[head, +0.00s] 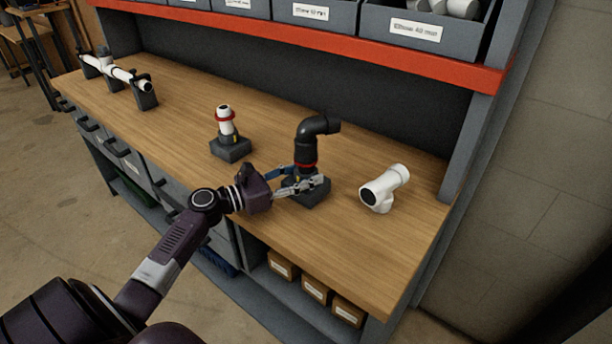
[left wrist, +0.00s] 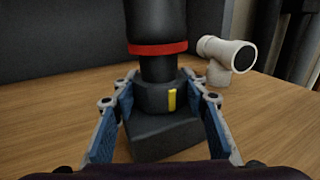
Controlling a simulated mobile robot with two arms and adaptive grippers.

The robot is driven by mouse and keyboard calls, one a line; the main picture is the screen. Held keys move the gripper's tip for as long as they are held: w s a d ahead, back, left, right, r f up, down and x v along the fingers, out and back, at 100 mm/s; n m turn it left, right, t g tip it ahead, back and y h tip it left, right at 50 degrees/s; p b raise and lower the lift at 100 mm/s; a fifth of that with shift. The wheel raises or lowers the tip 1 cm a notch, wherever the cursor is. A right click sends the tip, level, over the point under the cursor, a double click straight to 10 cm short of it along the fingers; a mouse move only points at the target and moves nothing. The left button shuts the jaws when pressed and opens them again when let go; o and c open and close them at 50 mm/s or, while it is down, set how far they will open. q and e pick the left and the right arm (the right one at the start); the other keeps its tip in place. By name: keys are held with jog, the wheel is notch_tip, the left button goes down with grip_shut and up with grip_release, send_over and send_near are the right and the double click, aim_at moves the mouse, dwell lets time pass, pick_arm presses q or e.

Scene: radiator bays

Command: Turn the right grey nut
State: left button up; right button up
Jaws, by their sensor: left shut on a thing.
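The right grey nut (left wrist: 150,98) is a dark grey collar with a yellow mark, seen in the left wrist view. It sits on a dark square base (left wrist: 165,137), beneath a black elbow pipe (head: 306,150) with a red ring. My left gripper (head: 308,181) comes in from the left in the head view and is shut on this nut, one finger at each side. In the head view the fingers hide most of the nut. My right gripper is not in view.
Another base (head: 231,153) holds a white pipe (head: 223,114) with a red ring. A loose white tee fitting (head: 384,189) lies right of the held nut. A white pipe on supports (head: 118,72) stands far left. A red-edged shelf (head: 340,45) with bins overhangs the wooden bench.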

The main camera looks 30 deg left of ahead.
pick_arm(q)
jog(key=o, duration=1.2)
jog(key=v, duration=1.2)
jog(key=shift+f, duration=0.1)
